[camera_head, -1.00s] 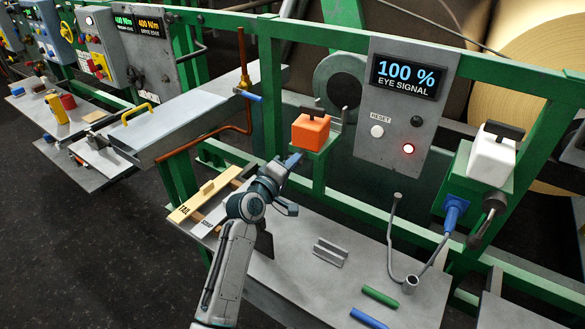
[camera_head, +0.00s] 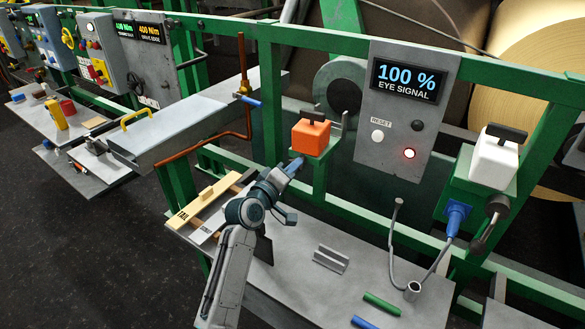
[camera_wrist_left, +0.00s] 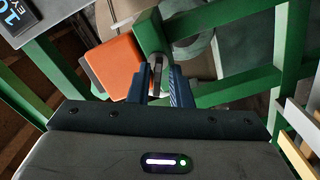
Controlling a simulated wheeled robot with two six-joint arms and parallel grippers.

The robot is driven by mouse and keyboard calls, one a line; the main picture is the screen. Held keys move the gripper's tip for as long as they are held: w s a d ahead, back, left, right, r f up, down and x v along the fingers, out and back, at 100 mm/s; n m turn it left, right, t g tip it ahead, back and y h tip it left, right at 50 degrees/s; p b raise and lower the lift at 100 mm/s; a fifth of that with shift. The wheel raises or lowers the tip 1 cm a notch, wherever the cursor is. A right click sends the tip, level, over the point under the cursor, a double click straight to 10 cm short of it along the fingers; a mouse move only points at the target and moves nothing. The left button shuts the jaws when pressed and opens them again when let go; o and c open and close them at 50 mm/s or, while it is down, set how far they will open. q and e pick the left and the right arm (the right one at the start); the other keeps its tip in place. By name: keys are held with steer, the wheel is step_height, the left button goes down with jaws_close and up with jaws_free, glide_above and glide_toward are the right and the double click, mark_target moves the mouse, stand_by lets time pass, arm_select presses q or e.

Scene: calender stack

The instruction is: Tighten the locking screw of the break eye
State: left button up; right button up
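The orange box of the break eye (camera_head: 311,135) sits on a green bracket below the green rail, with a dark bar on top. In the left wrist view the orange box (camera_wrist_left: 122,66) is just beyond the fingers. A thin grey disc-like screw head (camera_wrist_left: 156,74) shows beside it, at the green bracket. My left gripper (camera_head: 296,163) reaches up under the orange box from below. In the left wrist view its blue fingers (camera_wrist_left: 160,88) stand close on either side of the screw head; whether they clamp it I cannot tell. My right gripper is not in view.
The panel (camera_head: 408,100) reads 100 % EYE SIGNAL with a red lamp lit. A white box (camera_head: 492,158) stands on a bracket at the right.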

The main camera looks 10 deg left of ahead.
arm_select(q)
steer(key=shift+o, duration=0.7)
steer(key=b+v, duration=0.2)
steer(key=v, duration=0.9)
steer(key=shift+r, duration=0.1)
